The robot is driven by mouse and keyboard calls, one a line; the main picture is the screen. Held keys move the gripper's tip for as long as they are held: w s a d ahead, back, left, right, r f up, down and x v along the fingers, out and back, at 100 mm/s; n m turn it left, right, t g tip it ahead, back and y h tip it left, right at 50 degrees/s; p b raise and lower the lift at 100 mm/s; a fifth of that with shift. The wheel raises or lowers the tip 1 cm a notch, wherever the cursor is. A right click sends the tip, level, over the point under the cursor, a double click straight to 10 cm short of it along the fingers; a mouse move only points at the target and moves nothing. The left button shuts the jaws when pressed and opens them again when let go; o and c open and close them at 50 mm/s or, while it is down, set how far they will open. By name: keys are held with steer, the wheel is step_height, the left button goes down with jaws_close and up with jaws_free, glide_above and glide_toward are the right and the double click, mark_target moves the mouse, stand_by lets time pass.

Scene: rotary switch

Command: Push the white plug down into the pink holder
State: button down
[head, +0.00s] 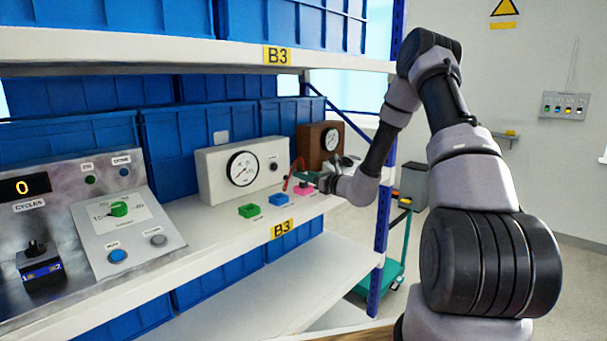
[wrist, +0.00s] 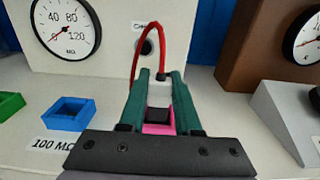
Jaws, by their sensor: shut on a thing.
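The white plug (wrist: 159,92) is between the two green fingers of my gripper (wrist: 160,78) in the wrist view, with a red cable rising from it. My gripper (head: 312,178) is shut on the plug. The pink holder (wrist: 156,129) shows between the fingers in the wrist view, beside a dark patch that I cannot identify. In the head view the pink holder (head: 303,190) sits on the shelf just below my gripper, and the plug is too small to make out. The fingers hide much of the holder, and I cannot tell how deep the plug sits in it.
A blue holder (wrist: 70,113) and a green holder (wrist: 10,104) stand to the left. A brown meter box (wrist: 255,45) and a grey sloped block (wrist: 285,110) are to the right.

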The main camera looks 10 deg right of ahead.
steer(key=shift+f, duration=0.85)
steer(key=c, duration=0.5)
jaws_free()
steer(key=v, duration=1)
steer(key=shift+s+d, duration=0.2)
steer(key=shift+s, duration=0.1)
